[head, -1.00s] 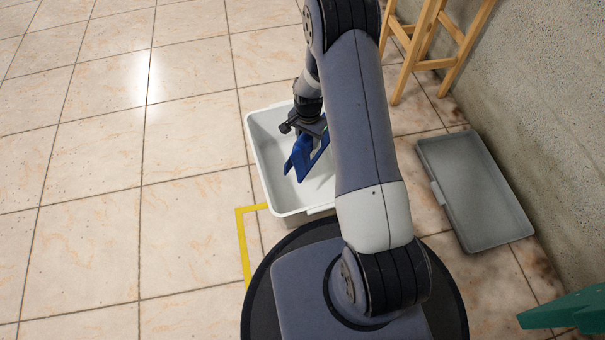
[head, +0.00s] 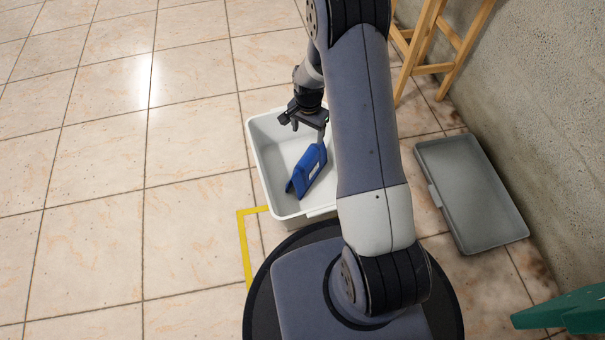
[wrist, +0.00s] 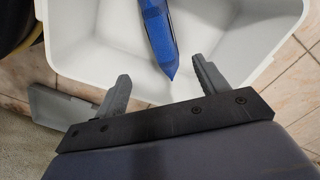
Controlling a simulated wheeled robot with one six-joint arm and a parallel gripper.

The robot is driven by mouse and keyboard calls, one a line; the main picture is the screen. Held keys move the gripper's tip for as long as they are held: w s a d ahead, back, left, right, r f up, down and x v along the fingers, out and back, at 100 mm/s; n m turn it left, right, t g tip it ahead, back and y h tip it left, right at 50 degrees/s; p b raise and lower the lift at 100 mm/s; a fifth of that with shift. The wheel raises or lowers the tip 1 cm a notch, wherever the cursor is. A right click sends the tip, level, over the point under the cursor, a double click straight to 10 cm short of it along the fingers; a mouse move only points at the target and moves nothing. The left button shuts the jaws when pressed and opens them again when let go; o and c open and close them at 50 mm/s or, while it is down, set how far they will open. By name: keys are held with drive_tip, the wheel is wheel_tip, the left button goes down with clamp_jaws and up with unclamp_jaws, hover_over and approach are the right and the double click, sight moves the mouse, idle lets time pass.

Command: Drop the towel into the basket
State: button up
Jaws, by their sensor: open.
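The blue towel (head: 308,171) is inside the white basket (head: 262,165), in a folded, tilted shape. In the wrist view the towel (wrist: 159,35) shows beyond the fingertips, apart from both fingers, with the pale basket floor (wrist: 215,25) around it. My gripper (head: 318,135) is over the basket with its jaws open; in the wrist view the two fingers (wrist: 160,80) stand wide apart with nothing between them. My arm hides the right part of the basket in the head view, and whether the towel rests fully on the basket floor is hard to tell.
A grey lid or shallow tray (head: 470,190) lies on the tiles near the concrete wall (head: 545,120). A wooden stool (head: 440,45) stands at the top right. A green object (head: 565,312) is at the lower right. Yellow tape (head: 242,240) marks the floor; the left tiles are clear.

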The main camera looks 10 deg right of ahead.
wheel_tip(320, 180, up, 5)
drive_tip(key=shift+f+p, duration=0.2)
drive_tip(key=shift+p, duration=0.35)
wheel_tip(320, 180, down, 11)
drive_tip(key=b, duration=0.4)
drive_tip(key=shift+r, duration=0.15)
drive_tip(key=shift+r+p, duration=1.7)
drive_tip(key=shift+r, duration=1.05)
drive_tip(key=shift+f, duration=0.1)
